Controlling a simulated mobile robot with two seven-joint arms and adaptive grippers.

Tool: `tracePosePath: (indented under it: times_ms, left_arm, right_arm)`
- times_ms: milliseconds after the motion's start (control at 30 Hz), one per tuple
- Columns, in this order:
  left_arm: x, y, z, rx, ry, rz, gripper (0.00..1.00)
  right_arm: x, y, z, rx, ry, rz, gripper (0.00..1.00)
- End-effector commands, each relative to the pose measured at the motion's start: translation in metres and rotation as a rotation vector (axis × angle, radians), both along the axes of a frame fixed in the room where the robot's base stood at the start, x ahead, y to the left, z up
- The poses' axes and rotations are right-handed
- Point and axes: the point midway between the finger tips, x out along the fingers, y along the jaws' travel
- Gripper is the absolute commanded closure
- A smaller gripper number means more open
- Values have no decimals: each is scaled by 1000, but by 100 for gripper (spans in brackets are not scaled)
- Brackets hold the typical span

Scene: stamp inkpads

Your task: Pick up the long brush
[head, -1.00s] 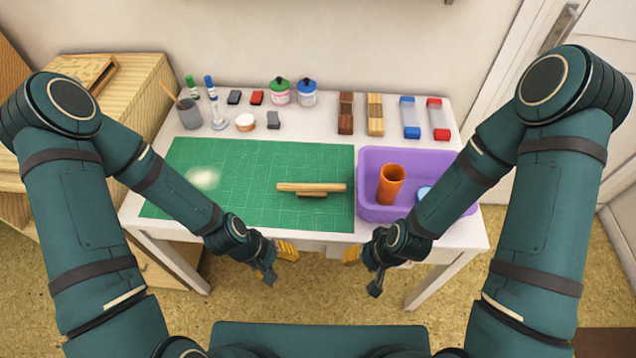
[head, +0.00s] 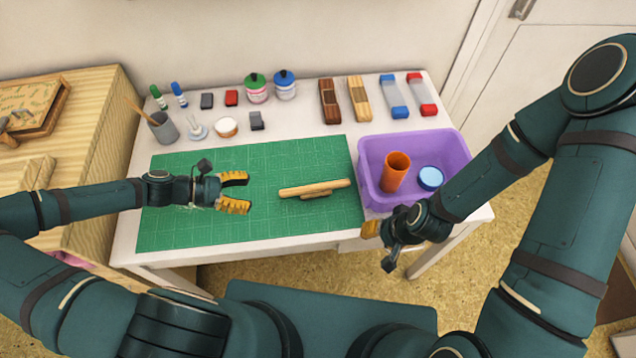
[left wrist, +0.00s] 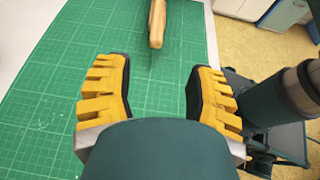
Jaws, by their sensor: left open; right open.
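A long light-wood bar with a shorter wooden block along its side, which looks like the long brush (head: 315,188), lies on the green cutting mat (head: 270,160). Its near end (left wrist: 157,28) shows at the top of the left wrist view, ahead of the fingers. My left gripper (head: 243,192) is open and empty over the mat, to the left of the bar and apart from it, with its yellow fingers pointing at it. My right gripper (head: 373,232) is open at the table's front edge, below the purple bin; its fingers are partly hidden.
The purple bin (head: 455,147) at right holds an orange cup (head: 396,172) and a blue-lidded round tub (head: 430,178). A grey cup (head: 163,127) with thin sticks, jars, inkpads and wooden blocks line the table's back. The mat around the bar is clear.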

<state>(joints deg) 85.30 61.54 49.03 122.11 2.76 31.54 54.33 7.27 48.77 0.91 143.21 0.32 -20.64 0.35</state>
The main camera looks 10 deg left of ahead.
Motion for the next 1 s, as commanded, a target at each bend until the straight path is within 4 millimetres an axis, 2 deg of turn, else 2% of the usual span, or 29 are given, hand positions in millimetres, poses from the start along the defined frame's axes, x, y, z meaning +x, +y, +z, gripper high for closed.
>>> tracePosePath:
  times_ms: [133,500,767,1000]
  left_arm:
    - [2,-1,-1,-17,8,15,45]
    - [22,-58,-26,-15,8,13,45]
    - [28,-74,-32,-13,7,15,45]
    - [40,-103,-43,-14,7,13,45]
  right_arm:
    - [0,0,-1,0,0,0,53]
    - [-3,0,-11,2,8,5,53]
    - [-4,1,-14,2,10,7,53]
    - [-6,1,-21,4,15,11,53]
